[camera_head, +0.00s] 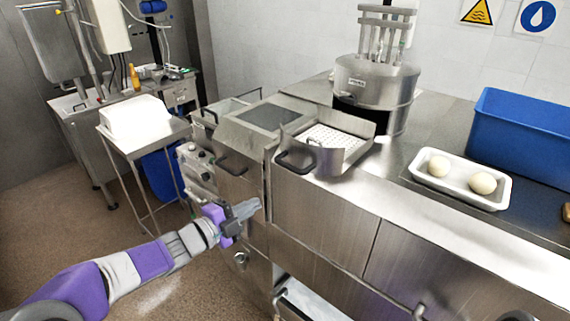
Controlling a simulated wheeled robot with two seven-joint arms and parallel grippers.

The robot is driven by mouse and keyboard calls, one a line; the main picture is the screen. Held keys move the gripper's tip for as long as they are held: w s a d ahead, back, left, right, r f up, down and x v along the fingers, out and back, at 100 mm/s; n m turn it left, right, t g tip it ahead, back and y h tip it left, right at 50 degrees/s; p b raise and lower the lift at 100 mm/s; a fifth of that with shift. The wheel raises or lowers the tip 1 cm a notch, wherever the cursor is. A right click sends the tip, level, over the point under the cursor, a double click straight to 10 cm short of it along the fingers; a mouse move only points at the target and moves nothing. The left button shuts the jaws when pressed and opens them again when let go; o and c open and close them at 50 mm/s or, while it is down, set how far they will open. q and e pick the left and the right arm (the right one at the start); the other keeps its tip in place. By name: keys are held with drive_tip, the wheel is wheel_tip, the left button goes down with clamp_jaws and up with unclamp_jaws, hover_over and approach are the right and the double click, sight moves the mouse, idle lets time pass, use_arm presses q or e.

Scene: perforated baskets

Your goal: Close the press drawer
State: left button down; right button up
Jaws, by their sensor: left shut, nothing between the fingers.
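A steel press unit (235,165) with a dark top panel stands in the middle of the view. To its right, an open steel tray (350,155) with a white perforated bottom and a dark handle sits at counter level. Lower down, a compartment (310,303) with a pale interior shows at the bottom edge, partly cut off. I cannot tell for sure which of these is the press drawer. My left gripper (254,208) is shut and empty, in front of the unit's steel front, below the dark handle. Contact with the front cannot be told. My right gripper is not in view.
A round steel machine (376,88) stands behind the perforated tray. A white tray with two pale balls (484,182) and a blue bin (525,130) are on the right counter. A side table (143,145) stands at left. The floor at lower left is clear.

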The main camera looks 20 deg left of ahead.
use_arm(q)
drive_tip(key=s+r+m+h, duration=0.1)
drive_tip(key=s+r+m, duration=0.35)
drive_tip(key=r, duration=0.25)
drive_tip(key=p+x, duration=0.1)
drive_tip(key=x, duration=1.3)
drive_tip(key=shift+w+a+f, duration=0.2)
drive_tip(key=shift+w+a, duration=0.1)
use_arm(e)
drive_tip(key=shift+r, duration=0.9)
